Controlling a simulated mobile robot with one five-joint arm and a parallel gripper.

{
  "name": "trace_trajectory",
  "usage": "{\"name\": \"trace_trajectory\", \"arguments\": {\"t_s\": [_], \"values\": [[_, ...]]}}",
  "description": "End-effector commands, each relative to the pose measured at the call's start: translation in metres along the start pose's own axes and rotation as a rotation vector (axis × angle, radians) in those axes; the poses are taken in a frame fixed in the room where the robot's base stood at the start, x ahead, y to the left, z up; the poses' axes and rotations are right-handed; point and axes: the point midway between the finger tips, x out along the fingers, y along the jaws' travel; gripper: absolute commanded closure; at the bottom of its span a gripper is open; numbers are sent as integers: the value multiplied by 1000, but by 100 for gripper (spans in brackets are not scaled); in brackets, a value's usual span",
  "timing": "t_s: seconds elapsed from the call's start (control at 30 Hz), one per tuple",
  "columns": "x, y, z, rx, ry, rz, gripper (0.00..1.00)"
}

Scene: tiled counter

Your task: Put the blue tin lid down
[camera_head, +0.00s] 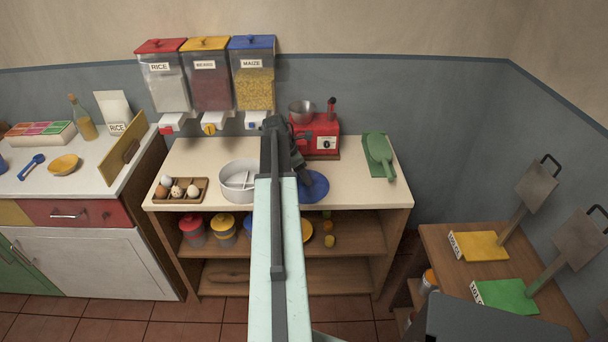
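A flat, round blue lid (316,188) shows at the front of the cream counter top, just right of my arm. Its left part is hidden behind my arm. My gripper (303,177) points down at the lid's upper left edge and overlaps it in this view. The fingertips are dark and small, so I cannot tell whether they are shut on the lid. I also cannot tell whether the lid rests on the counter (352,190) or hangs just above it.
A white pan (237,190) and an egg tray (160,198) stand left of my arm. A red scale (325,145) with a metal bowl is behind my gripper. Lidded tins (193,231) stand on the shelf below. The counter's front right is clear.

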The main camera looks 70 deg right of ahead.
Motion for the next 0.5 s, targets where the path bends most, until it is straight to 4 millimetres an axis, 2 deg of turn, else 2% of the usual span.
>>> {"name": "trace_trajectory", "arguments": {"t_s": [0.17, 0.27, 0.37, 0.5], "values": [[-2, 0, 1, 1, 0, 0, 47], [-10, 0, 3, 0, 0, 0, 47], [-26, 0, 4, -1, 0, 0, 47], [-57, -1, 6, 0, 0, 0, 47]]}}
